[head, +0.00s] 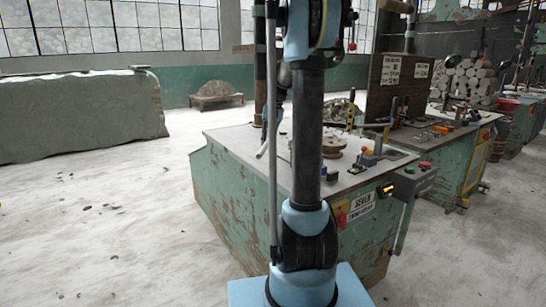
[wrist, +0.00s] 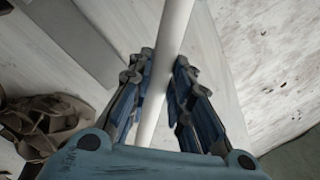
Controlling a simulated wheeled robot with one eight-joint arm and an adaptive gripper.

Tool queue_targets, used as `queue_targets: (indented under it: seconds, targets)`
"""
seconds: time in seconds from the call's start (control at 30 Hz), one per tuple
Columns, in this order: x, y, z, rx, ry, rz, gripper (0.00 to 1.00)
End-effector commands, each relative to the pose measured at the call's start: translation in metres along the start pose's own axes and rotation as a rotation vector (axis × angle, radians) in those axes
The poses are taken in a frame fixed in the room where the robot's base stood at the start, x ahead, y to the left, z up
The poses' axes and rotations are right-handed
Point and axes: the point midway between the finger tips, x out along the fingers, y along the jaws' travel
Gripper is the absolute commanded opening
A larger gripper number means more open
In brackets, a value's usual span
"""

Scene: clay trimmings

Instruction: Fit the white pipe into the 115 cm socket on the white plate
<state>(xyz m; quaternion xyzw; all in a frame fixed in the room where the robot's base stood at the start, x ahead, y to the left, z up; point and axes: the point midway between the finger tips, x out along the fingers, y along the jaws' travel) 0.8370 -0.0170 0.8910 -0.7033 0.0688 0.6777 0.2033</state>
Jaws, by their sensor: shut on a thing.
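The white pipe (wrist: 174,30) runs through the wrist view from the top edge down between the fingers. My gripper (wrist: 164,60) is shut on it, one blue-grey finger on each side. The pipe's far end is out of the wrist view. In the head view my own arm column hides most of the gripper. A short pale slanted rod (head: 263,145) shows left of the column above the bench; I cannot tell whether it is the pipe. I cannot make out the white plate or the 115 cm socket in either view.
The worn green bench (head: 240,195) stands behind my column, with a round brown wheel (head: 333,142) and small parts on its top. Brown curled scraps (wrist: 45,125) lie at the wrist view's left. A covered heap (head: 80,115) stands far left. The floor at left is mostly clear.

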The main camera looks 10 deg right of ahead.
Motion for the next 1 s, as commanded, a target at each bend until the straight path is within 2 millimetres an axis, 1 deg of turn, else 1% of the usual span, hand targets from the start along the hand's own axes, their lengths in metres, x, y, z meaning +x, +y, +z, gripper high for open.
queue_targets:
  seconds: [0.03, 0.1, 0.27, 0.53, 0.6, 0.87, 0.9, 0.93, 1.0]
  targets:
    - [0.006, 0.002, -0.001, 0.001, 0.000, 0.000, 0.00]
    - [0.012, 0.004, -0.001, 0.003, 0.001, 0.000, 0.00]
    - [0.019, 0.007, -0.002, 0.005, 0.001, 0.000, 0.00]
    - [0.052, 0.015, -0.002, 0.006, 0.001, 0.000, 0.00]
    - [0.055, 0.015, -0.002, 0.006, 0.001, 0.000, 0.00]
    - [0.056, 0.016, -0.002, 0.006, 0.001, 0.000, 0.00]
    - [0.056, 0.016, -0.002, 0.006, 0.001, 0.000, 0.21]
    - [0.056, 0.016, -0.002, 0.006, 0.001, 0.000, 0.28]
    - [0.056, 0.016, -0.002, 0.006, 0.001, 0.000, 0.28]
